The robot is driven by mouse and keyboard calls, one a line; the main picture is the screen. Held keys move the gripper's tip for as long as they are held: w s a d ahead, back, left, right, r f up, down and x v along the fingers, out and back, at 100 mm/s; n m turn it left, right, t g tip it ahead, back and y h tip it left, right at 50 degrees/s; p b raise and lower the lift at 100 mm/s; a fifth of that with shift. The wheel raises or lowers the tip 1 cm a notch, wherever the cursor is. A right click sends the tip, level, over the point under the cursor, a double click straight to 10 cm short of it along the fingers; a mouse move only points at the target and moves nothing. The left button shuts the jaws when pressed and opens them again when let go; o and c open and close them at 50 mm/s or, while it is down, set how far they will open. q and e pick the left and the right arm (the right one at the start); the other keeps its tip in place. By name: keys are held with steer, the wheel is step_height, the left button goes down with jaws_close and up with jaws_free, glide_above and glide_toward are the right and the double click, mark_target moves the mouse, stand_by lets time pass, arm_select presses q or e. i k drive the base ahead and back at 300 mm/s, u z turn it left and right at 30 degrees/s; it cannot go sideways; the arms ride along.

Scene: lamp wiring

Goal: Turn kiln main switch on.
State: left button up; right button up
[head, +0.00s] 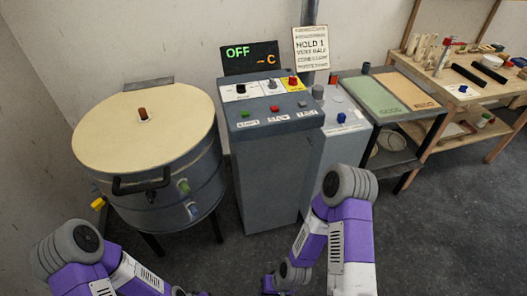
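The kiln control pedestal (278,150) is a grey cabinet with a sloped top, right of the round kiln (150,150). Its black display (250,58) reads "OFF" in green and "-C" in orange. The upper labels are too small to read, so I cannot tell which is the main switch. Both arms come in at the bottom; neither gripper's fingers show.
A sign (311,48) starting "HOLD 1" hangs behind the pedestal. A grey box with a blue knob (341,118) stands to its right. Further right are a cart with green (368,92) and orange trays and a wooden workbench (450,88). The dark floor (440,230) at right is clear.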

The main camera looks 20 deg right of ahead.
mark_target(292, 81)
steer(key=z, duration=2.4)
steer(key=i, duration=1.8)
steer(key=u, duration=2.9)
